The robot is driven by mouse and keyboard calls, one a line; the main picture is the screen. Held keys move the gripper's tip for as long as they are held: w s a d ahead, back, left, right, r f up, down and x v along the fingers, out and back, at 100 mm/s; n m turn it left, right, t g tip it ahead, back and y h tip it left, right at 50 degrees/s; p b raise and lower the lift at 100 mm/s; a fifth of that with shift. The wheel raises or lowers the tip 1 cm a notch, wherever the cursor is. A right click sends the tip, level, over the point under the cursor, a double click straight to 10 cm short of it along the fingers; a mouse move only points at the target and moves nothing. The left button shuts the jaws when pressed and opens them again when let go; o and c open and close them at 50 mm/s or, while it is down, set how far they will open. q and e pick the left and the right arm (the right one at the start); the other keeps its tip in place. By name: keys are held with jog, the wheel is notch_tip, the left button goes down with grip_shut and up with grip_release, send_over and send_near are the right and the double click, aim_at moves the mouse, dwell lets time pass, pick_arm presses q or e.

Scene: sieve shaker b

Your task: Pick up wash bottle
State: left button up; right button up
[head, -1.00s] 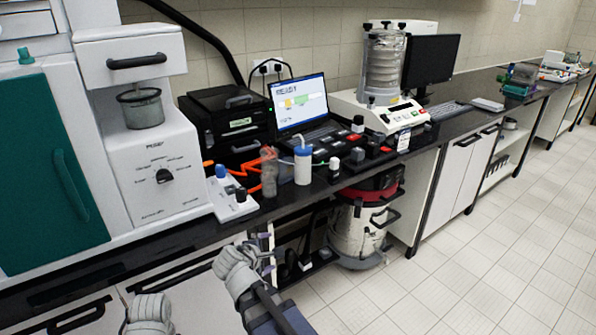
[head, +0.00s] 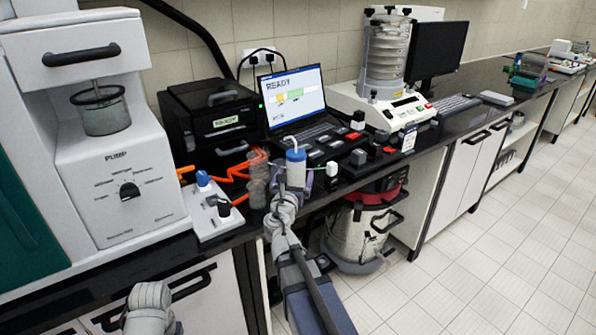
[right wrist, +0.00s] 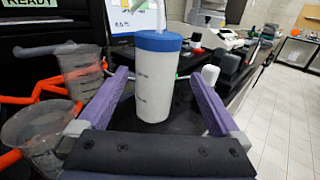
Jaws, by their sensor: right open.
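The wash bottle (head: 296,172) is a white cylinder with a blue cap and a pale spout. It stands upright near the front edge of the black bench. In the right wrist view the bottle (right wrist: 155,85) stands between the two purple fingers of my right gripper (right wrist: 153,80), which is open. I cannot tell whether a finger touches it. In the head view my right gripper (head: 292,187) reaches the bottle from the front, and my wrist hides the bottle's lower part. My left arm's grey wrist shows at the bottom edge; its fingers cannot be made out.
A white block with knobs (head: 214,208) is further left. Dark boxes with buttons (head: 350,160) are at right. A laptop (head: 293,100) and a sieve shaker (head: 385,100) stand behind.

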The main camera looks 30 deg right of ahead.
jog(key=shift+a+x, duration=0.2)
jog(key=shift+x, duration=3.85)
jog(key=shift+w, duration=0.15)
jog(key=shift+c, duration=0.2)
jog(key=c, duration=0.7)
